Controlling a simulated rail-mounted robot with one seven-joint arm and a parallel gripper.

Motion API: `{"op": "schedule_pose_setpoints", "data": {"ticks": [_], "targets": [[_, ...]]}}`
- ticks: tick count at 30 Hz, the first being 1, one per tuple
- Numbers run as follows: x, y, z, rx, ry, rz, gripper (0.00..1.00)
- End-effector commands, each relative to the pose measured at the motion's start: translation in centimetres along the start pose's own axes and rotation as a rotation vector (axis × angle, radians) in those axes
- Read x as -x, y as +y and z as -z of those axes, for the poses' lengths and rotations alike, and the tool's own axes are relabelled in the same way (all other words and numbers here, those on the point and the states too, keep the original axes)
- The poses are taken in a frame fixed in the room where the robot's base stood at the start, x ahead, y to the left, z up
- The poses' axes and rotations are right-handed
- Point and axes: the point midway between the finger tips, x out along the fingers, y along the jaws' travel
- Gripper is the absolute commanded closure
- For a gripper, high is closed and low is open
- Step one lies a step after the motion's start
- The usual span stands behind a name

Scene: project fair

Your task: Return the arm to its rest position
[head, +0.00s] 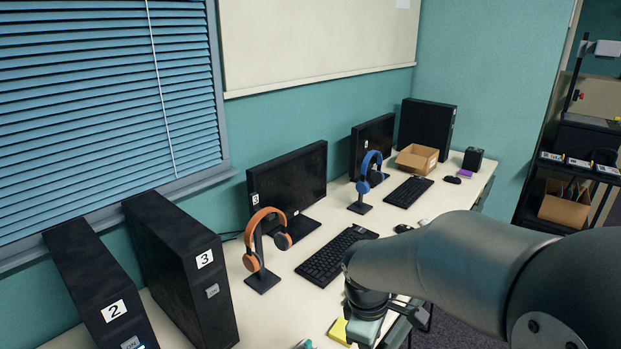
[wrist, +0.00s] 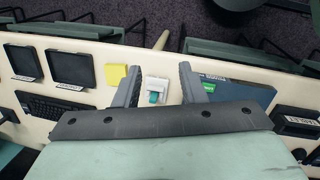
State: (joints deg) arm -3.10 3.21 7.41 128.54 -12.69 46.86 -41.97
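My arm (head: 440,270) reaches in from the right of the head view, over the front edge of the desk. Its wrist end is low in the picture, and the fingers cannot be made out there. In the wrist view my gripper (wrist: 159,76) points down over the desk with its two fingers apart. A small white item with a teal part (wrist: 157,88) shows on the desk between the fingers, with gaps on both sides. Nothing is held.
The desk (head: 222,285) carries black computer towers (head: 183,262), monitors, keyboards (head: 335,254), an orange headset (head: 266,240), a blue headset (head: 368,175) and an open cardboard box (head: 416,158). Yellow notes (wrist: 115,75) lie near my gripper. Chairs (wrist: 235,52) stand along the desk edge.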

Motion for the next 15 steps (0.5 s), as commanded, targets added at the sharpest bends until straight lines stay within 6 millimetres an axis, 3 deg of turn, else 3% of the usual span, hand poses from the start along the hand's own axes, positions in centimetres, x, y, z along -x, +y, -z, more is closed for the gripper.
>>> {"op": "schedule_pose_setpoints", "data": {"ticks": [1, 3, 6, 10, 15], "targets": [[1.3, -1.6, -2.4, -0.177, 0.011, 0.006, 0.63], [2.2, -3.8, -4.9, -0.417, 0.026, 0.030, 0.63], [3.0, -6.8, -7.5, -0.704, 0.047, 0.069, 0.63], [3.3, -9.4, -9.3, -0.948, 0.065, 0.113, 0.63], [3.3, -10.6, -10.0, -1.063, 0.071, 0.138, 0.63]]}}
